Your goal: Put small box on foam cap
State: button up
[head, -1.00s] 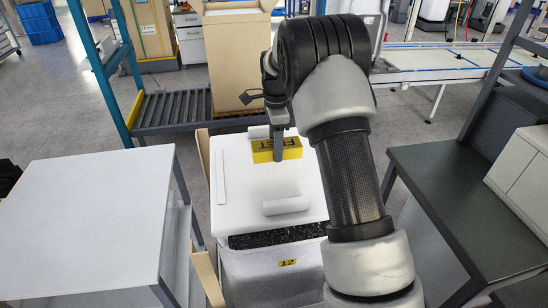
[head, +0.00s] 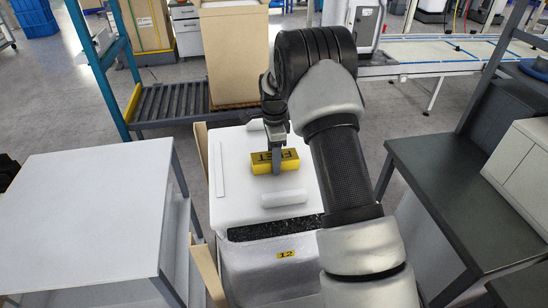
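The small box is a yellow block with dark lettering (head: 260,164), seen in the head view over the middle of the foam cap. The foam cap is a white slab (head: 238,208) with raised white strips, lying on a foam container. My gripper (head: 276,162) points down at the box, with one grey finger across its near face. The far finger is hidden behind the box. The gripper appears shut on the box. The box looks close above the cap, but I cannot tell whether it touches it.
The foam container (head: 250,272) has a "12" label and dark contents showing at its near side. Brown carton flaps (head: 203,170) stand on its left. A white table (head: 85,205) is at the left, a dark table (head: 445,195) with white boxes at the right. A tall carton (head: 235,60) stands behind.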

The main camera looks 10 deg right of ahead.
jog(key=shift+o, duration=1)
jog(key=shift+r, duration=0.1)
